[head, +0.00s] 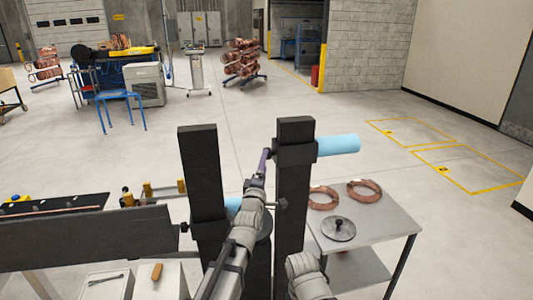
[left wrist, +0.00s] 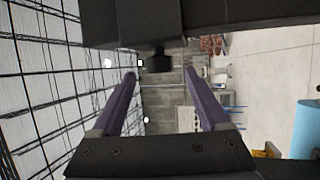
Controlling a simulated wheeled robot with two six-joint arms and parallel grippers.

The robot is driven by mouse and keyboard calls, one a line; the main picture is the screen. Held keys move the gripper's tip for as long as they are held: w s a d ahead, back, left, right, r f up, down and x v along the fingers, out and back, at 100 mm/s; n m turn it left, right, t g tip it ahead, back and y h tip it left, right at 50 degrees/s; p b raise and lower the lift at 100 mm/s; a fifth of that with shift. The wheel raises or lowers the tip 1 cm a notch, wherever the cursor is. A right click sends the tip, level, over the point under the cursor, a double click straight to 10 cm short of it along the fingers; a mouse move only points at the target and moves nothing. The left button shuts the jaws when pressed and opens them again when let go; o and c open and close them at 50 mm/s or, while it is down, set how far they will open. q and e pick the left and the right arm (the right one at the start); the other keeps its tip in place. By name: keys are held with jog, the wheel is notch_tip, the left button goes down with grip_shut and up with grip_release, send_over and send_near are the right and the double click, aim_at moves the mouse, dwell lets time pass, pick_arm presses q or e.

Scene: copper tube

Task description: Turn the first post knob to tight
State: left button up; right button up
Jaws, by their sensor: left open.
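Two dark upright posts stand in front of me in the head view, a left post (head: 201,165) and a right post (head: 293,220). A dark collar (head: 296,153) sits high on the right post, with a light-blue cylinder (head: 338,145) sticking out to the right. My left gripper (head: 262,160) is raised beside this collar, its purple fingers partly hidden. In the left wrist view a dark knob (left wrist: 161,61) juts from a dark block (left wrist: 133,22). The open left fingers (left wrist: 161,74) point toward it, one to each side; contact cannot be told. My right gripper is not in view.
A grey table (head: 375,225) at right holds copper coils (head: 364,190) and a round dark-handled plate (head: 338,229). A long dark beam (head: 85,238) runs left of the posts. White bins (head: 160,281) stand below it. The floor beyond is mostly open.

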pick_arm(q)
jog(key=p+x, duration=0.1)
jog(key=x, duration=0.4)
jog(key=shift+w+r, duration=0.1)
jog(key=shift+w, duration=0.25)
grip_shut()
